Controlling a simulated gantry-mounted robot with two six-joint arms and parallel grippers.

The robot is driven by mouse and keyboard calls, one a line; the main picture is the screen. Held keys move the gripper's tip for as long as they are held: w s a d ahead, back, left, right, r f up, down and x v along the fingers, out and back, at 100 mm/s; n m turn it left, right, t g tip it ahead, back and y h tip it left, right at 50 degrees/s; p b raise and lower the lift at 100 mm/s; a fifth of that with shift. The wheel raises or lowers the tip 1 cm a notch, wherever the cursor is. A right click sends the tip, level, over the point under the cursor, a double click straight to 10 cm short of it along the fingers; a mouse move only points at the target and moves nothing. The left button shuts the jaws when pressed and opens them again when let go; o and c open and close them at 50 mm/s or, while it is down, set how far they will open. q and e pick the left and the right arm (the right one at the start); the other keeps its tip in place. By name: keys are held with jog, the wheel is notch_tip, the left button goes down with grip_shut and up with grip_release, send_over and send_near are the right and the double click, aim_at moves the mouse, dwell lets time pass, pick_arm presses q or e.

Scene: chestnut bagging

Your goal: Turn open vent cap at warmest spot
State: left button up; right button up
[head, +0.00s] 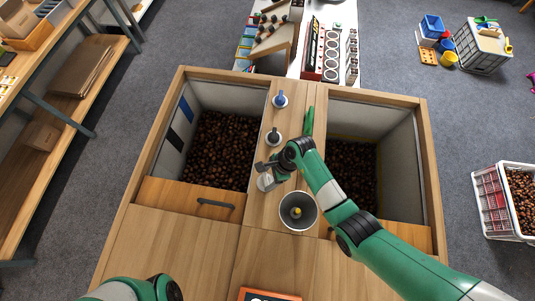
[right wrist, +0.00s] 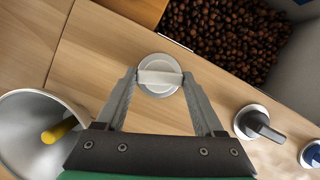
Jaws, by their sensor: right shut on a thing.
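Three vent caps sit in a row on the wooden strip between the two chestnut bins. The white cap (head: 265,184) is nearest me, the dark grey cap (head: 274,137) is in the middle and the blue cap (head: 280,99) is farthest. My right gripper (head: 266,168) is at the white cap. In the right wrist view, my right gripper's fingers (right wrist: 160,76) are shut on the two ends of the raised bar across the white cap (right wrist: 160,89). The dark grey cap (right wrist: 261,126) and blue cap (right wrist: 312,154) show to the right there. My left gripper is out of view.
The left bin (head: 184,140) and right bin (head: 398,150) hold chestnuts. A green object (head: 308,120) lies beside my right wrist.

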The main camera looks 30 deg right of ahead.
jog(key=n+g+b, duration=0.1)
jog(key=n, duration=0.2)
jog(key=shift+w, duration=0.15)
jog(key=n+g+b, duration=0.1)
jog(key=n+b, duration=0.1)
jog(key=n, duration=0.1)
jog(key=shift+f+n+g+b, duration=0.15)
jog(key=shift+n+g+b, duration=0.15)
jog(key=n+b, duration=0.2)
jog(key=n+g+b, duration=0.1)
jog(key=n, duration=0.1)
jog(key=shift+w+a+g+b, duration=0.1)
jog(key=shift+w+g+b, duration=0.05)
jog(key=shift+g+b, duration=0.2)
jog(key=shift+n+g+h+b, duration=0.25)
jog(key=shift+n+h+b, duration=0.45)
jog(key=shift+n+b, duration=0.65)
jog(key=o, duration=1.4)
jog(key=shift+r, duration=0.25)
